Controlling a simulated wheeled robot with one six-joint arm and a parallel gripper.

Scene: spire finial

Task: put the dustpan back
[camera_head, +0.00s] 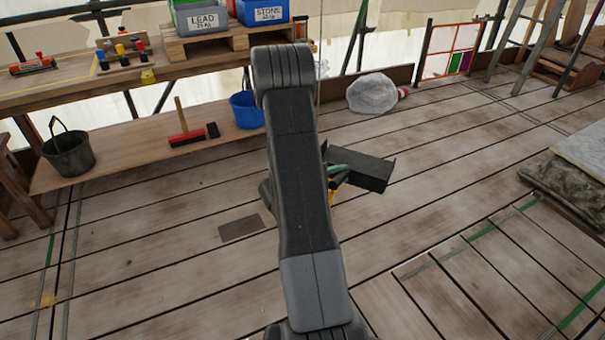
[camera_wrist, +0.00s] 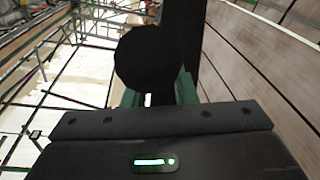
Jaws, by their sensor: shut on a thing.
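The dustpan (camera_head: 362,168) is a dark, flat-bottomed pan with raised walls, held above the deck just right of my arm. A greenish part shows beside its left end in the head view, partly hidden by my arm. My gripper (camera_wrist: 160,92) is shut on the dustpan. In the wrist view, the dustpan (camera_wrist: 158,58) is a black shape with a rounded part, between greenish pieces ahead of the gripper body. My arm hides most of the gripper in the head view.
A low wooden shelf (camera_head: 110,172) holds a black bucket (camera_head: 68,152), a red brush (camera_head: 187,137) and a blue bucket (camera_head: 246,112). A workbench stands above it. A grey plate (camera_head: 241,228) lies on the deck. A pale sack (camera_head: 372,93) stands behind. Much of the deck is clear.

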